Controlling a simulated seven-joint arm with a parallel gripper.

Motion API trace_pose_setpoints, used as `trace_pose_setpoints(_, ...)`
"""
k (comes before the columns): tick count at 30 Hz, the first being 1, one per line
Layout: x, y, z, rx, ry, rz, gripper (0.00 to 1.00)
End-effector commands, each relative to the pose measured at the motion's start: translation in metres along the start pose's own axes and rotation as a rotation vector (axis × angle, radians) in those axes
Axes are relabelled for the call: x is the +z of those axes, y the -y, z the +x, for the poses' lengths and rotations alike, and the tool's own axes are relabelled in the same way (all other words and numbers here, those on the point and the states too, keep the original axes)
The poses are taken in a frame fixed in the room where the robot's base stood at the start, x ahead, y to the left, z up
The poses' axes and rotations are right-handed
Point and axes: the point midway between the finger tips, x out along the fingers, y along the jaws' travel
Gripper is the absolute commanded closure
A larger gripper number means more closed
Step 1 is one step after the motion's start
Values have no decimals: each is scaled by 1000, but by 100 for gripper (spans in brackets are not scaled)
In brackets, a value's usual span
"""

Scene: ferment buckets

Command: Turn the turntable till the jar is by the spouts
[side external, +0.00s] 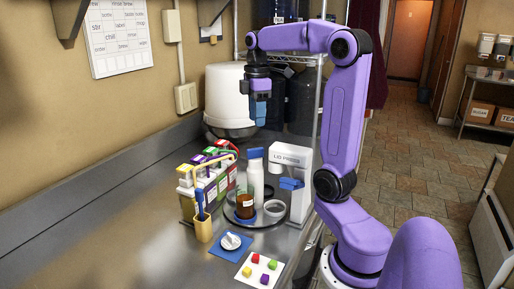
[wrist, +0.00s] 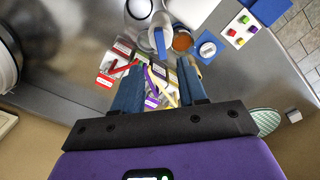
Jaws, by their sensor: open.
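The round grey turntable (side external: 258,225) stands on the metal counter. On its near left side is a clear jar (side external: 245,207) with brown contents; it shows orange in the wrist view (wrist: 182,42). A white bottle with a blue top (side external: 255,178) and a small grey bowl (side external: 274,208) are also on it. The spouts are the dispensers (side external: 215,180) with red, green, purple and yellow caps, left of the turntable. My gripper (side external: 258,118) is open and empty, fingers down, high above the dispensers and the far side of the turntable. It also shows in the wrist view (wrist: 158,85).
A white lid press (side external: 298,180) with a blue handle stands close right of the turntable. In front are a blue mat with a white lid (side external: 231,241) and a card with coloured cubes (side external: 260,271). A yellow holder (side external: 203,226) stands at left. The left counter is clear.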

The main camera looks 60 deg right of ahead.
Motion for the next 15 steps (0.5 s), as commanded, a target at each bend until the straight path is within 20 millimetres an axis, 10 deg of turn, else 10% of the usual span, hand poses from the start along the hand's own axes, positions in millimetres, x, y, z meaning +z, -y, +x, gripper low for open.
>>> trace_pose_setpoints(15, 0, 1, 89, -4, 2, 0, 58)
